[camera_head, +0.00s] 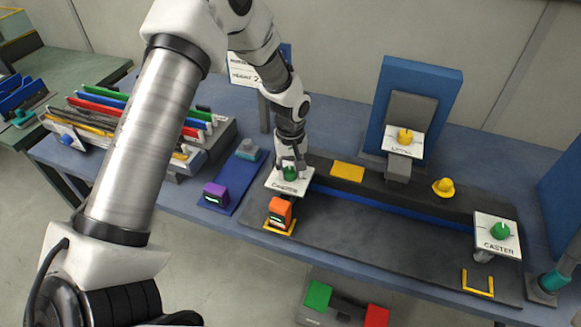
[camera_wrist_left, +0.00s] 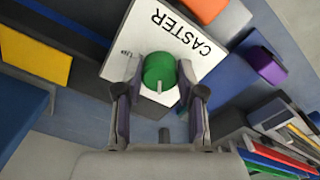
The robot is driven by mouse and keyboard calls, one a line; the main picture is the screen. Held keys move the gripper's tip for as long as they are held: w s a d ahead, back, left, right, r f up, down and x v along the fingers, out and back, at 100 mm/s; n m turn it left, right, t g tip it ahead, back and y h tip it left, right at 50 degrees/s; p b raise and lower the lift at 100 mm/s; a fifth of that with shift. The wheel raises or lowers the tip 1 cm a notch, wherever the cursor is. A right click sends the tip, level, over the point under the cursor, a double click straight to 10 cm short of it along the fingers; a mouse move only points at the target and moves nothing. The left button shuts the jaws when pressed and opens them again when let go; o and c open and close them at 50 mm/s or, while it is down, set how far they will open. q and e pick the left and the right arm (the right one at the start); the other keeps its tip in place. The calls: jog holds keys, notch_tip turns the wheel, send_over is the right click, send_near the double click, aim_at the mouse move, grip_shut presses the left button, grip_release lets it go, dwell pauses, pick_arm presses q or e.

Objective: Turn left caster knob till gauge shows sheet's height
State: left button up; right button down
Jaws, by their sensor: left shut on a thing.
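The left caster's green knob (camera_head: 290,174) sits on a white plate marked CASTER (camera_head: 279,186) at the left end of the dark chassis. My left gripper (camera_head: 291,164) comes down on it from above. In the left wrist view its two fingers (camera_wrist_left: 160,92) stand either side of the knob (camera_wrist_left: 158,68), shut on it. An orange gauge (camera_head: 280,211) with a small display stands just in front of the plate; its reading is too small to tell. The white sheet (camera_head: 243,73) stands behind, partly hidden by my arm; part of a height line shows, its full value unreadable. My right gripper is out of view.
A purple block with a display (camera_head: 215,193) stands on a blue mat to the left. A second caster with a green knob (camera_head: 500,231) is at the right end. A yellow knob (camera_head: 405,136) stands at the back. A rack of coloured panels (camera_head: 100,98) is at far left.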

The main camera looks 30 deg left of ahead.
aim_at(290, 169)
pick_arm(q)
jog(key=shift+w, duration=0.15)
jog(key=o, duration=1.1)
jog(key=shift+a, duration=0.1)
jog(key=shift+o, duration=0.2)
jog(key=shift+w+a+f, duration=0.1)
notch_tip(290, 169, up, 12)
